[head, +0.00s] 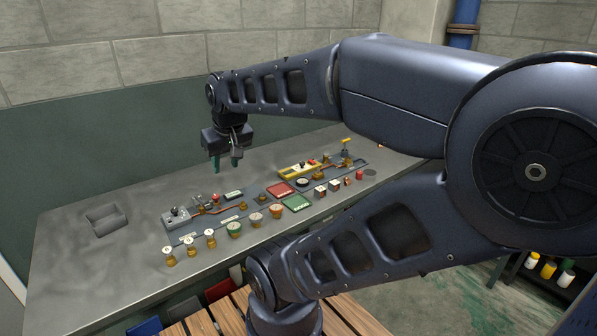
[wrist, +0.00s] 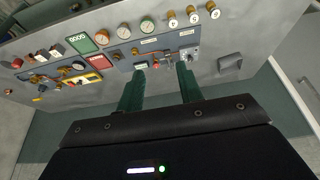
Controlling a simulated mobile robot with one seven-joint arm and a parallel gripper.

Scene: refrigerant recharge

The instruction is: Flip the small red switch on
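My gripper (head: 226,166) hangs above the back left part of the workbench, its green fingers pointing down. In the wrist view the fingers (wrist: 160,84) are apart, with nothing between them. A small red part (head: 216,197) sits by copper pipes on the left of the panel, below and apart from my gripper; a red knob there also shows in the wrist view (wrist: 155,66), just beyond the fingertips.
A shallow grey tray (head: 103,220) lies at left. Bare bench surrounds it.

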